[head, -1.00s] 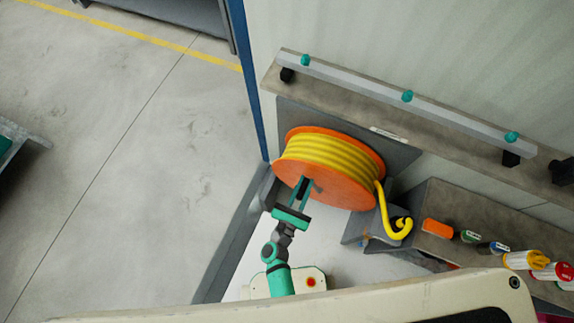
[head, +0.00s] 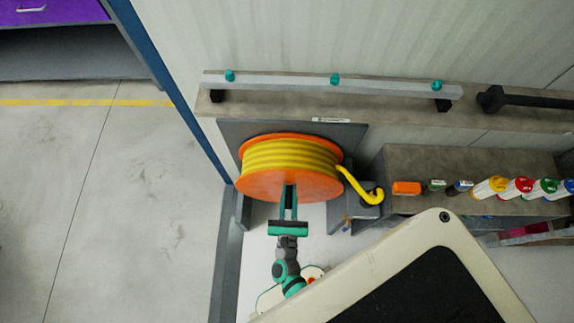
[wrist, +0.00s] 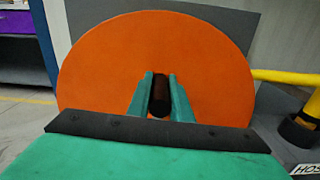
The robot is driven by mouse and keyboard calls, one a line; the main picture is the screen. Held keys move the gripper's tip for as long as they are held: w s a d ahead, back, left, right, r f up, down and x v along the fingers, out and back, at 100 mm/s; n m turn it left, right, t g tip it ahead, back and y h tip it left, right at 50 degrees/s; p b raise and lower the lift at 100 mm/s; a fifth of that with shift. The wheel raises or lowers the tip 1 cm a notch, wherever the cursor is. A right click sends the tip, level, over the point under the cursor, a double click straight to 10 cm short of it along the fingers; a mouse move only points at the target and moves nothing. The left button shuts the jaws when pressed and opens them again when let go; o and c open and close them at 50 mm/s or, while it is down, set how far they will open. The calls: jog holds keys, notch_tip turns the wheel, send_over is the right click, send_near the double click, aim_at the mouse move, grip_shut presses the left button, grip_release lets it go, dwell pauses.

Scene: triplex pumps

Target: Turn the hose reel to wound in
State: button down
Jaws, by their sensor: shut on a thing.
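The hose reel (head: 290,160) has orange side discs and yellow hose wound around its drum. It is mounted on a grey plate (head: 225,135) against the wall. Its front orange disc (wrist: 90,70) fills much of the wrist view. My gripper (head: 289,190) is at the front of this disc, its two green fingers shut on a dark round handle (wrist: 160,98). In the head view the handle is mostly hidden between the fingers.
A grey shelf (head: 450,172) at the right carries an orange block (head: 406,187) and several coloured bottles. A rail with teal knobs (head: 335,79) runs above the reel. A blue post (head: 160,75) stands at the left, with open floor (head: 120,210) beyond it.

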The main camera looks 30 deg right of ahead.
jog(key=shift+s+d+f, duration=0.1)
jog(key=shift+s+d, duration=0.1)
jog(key=c, duration=1.6)
grip_release()
jog(key=shift+w, duration=0.1)
jog(key=shift+a, duration=0.1)
jog(key=shift+a, duration=0.1)
jog(key=v, duration=1)
jog(key=shift+s, duration=0.35)
